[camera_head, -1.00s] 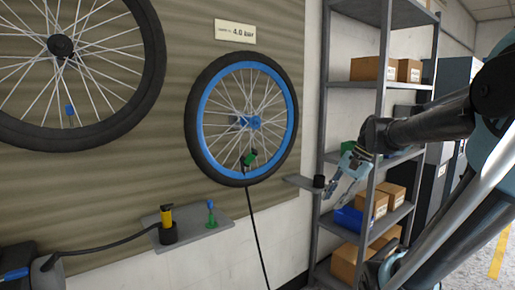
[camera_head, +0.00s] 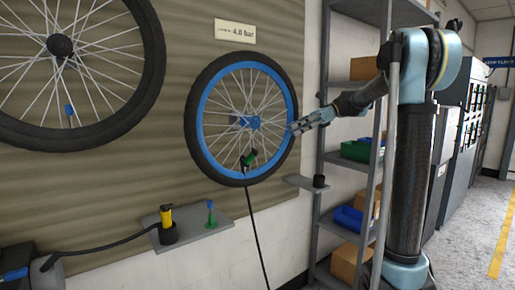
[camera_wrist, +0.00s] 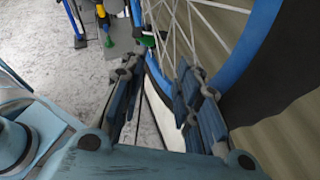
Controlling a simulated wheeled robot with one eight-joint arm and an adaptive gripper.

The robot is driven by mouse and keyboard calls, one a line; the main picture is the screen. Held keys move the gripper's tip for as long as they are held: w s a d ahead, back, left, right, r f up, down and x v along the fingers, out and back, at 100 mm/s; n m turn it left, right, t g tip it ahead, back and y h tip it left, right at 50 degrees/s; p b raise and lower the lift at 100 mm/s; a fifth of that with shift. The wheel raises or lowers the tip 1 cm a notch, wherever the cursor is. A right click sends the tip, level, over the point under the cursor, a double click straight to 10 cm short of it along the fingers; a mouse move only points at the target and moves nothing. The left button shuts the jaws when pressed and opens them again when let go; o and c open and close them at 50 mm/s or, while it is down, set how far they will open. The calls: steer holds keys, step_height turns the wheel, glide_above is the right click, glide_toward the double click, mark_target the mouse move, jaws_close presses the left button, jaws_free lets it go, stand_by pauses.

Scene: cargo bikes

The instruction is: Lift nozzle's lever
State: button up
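The nozzle (camera_head: 249,158), green and black with a black hose hanging below it, is at the lower inner rim of the blue-rimmed wheel (camera_head: 203,104). Its lever cannot be told apart clearly. My gripper (camera_head: 292,128) is at the wheel's right edge, up and to the right of the nozzle, apart from it. In the wrist view its two fingers (camera_wrist: 160,75) are spread with nothing between them. A dark green part (camera_wrist: 147,41), which looks like the nozzle, shows beyond the fingertips near the spokes. The blue rim (camera_wrist: 245,45) passes close on the right.
A yellow-topped nozzle in a black holder (camera_head: 167,232) and a small green and blue piece (camera_head: 211,215) stand on a wall shelf (camera_head: 222,226). A metal rack (camera_head: 384,85) stands at right.

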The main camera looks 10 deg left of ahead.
steer(key=x, duration=1.7)
steer(key=shift+w+a+r, duration=0.15)
steer(key=shift+a+r, duration=0.05)
steer(key=shift+a, duration=0.15)
